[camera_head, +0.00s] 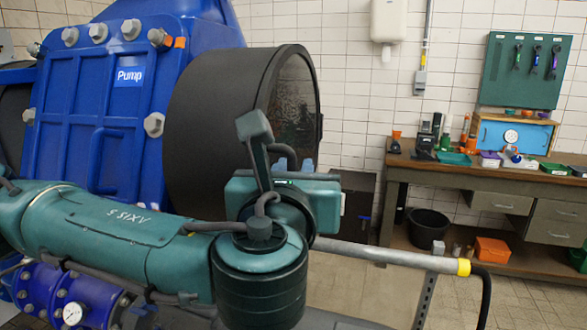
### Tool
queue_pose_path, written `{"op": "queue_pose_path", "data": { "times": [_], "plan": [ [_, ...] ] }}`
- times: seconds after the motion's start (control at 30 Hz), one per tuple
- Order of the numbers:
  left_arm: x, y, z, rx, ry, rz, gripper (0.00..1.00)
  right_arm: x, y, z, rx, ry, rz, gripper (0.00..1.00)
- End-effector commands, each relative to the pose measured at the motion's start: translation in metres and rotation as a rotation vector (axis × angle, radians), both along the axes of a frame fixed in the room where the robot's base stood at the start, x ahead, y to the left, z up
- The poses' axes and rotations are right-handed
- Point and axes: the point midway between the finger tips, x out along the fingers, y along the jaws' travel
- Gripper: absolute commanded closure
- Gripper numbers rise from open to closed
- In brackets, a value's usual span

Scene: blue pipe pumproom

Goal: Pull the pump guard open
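A blue pump housing (75,120) with a white "Pump" label, several large bolts and a blue bar handle (103,160) fills the left of the view. A big dark grey round cover (205,125) joins its right side, with a dark mesh-like opening facing right. I cannot tell for sure which of these parts is the guard. My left gripper (294,166) is at the end of my teal arm, in front of the round cover's lower right edge. Its wrist hides most of the fingers, so opening and contact cannot be told. My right gripper is not in view.
A workbench (440,172) with small bins and bottles stands at the right. A black bucket (427,228) and an orange box (492,250) are on its lower shelf. A grey pipe (385,254) with a yellow band crosses the front. Tiled floor shows between cover and bench.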

Motion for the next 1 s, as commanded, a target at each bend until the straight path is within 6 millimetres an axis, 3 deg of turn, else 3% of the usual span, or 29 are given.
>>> {"op": "queue_pose_path", "data": {
  "times": [0.1, 0.33, 1.0],
  "plan": [
    [-0.0001, 0.0001, -0.0001, 0.000, 0.000, 0.000, 0.81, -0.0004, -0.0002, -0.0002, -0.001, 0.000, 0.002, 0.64],
    [-0.0004, 0.0000, 0.0000, -0.001, 0.000, 0.000, 0.99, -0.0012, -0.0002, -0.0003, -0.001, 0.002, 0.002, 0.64],
    [-0.0050, -0.0093, -0.0017, 0.000, -0.001, 0.007, 1.00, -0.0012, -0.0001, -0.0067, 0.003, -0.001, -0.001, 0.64]
  ]
}}
